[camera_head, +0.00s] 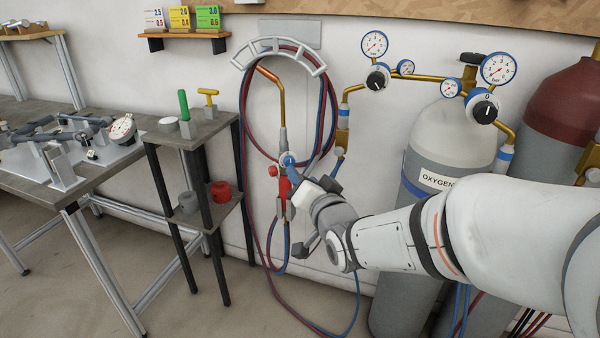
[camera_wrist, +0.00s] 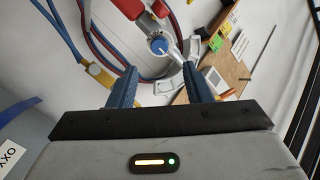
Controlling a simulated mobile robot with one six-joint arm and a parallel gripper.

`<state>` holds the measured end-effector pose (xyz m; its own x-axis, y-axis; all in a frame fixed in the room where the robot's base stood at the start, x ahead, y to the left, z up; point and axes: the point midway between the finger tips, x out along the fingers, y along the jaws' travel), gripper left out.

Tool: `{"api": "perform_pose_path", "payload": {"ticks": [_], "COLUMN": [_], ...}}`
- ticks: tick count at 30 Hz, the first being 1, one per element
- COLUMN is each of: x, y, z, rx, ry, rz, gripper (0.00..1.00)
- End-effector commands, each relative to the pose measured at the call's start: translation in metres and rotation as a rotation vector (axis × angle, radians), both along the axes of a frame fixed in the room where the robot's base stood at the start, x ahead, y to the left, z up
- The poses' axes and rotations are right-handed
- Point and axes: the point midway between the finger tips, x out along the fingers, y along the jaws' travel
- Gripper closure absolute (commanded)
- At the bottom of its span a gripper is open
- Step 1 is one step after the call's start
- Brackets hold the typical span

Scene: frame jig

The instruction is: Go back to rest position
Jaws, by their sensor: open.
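My gripper shows in the wrist view (camera_wrist: 160,88), with its two blue fingers spread apart and nothing held between them. Beyond the fingertips is the torch's blue knob (camera_wrist: 159,44), with a red knob and part of the torch body beside it. In the head view my white arm reaches in from the right, and the wrist is close to the torch (camera_head: 284,185). The torch hangs upright on the wall, with its copper tube curving up. The fingers are hard to make out in the head view, and I cannot tell whether they touch the torch.
Red and blue hoses (camera_head: 328,110) loop around the wall holder (camera_head: 278,48). Gauges (camera_head: 375,44) and the oxygen cylinder (camera_head: 448,145) stand to the right, behind my arm. A small shelf stand (camera_head: 215,128) and a workbench (camera_head: 80,180) are to the left. Open floor lies in front.

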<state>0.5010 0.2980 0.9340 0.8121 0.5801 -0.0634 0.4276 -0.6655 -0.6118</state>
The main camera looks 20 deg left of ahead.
Motion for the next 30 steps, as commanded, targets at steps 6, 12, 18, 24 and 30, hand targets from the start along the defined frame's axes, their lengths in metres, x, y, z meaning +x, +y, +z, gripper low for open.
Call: {"api": "perform_pose_path", "payload": {"ticks": [6, 12, 18, 24, 30], "x": [-0.003, -0.002, 0.004, -0.02, -0.082], "y": [-0.002, -0.006, -0.06, -0.153, -0.235], "z": [0.0, 0.003, 0.023, 0.041, 0.062], "rx": [0.0, -0.011, -0.189, -0.479, -0.709], "ry": [0.0, 0.006, 0.107, 0.337, 0.617], "rz": [0.0, -0.007, -0.098, -0.188, -0.2], "gripper": [0.55, 0.55, 0.55, 0.55, 0.55]}}
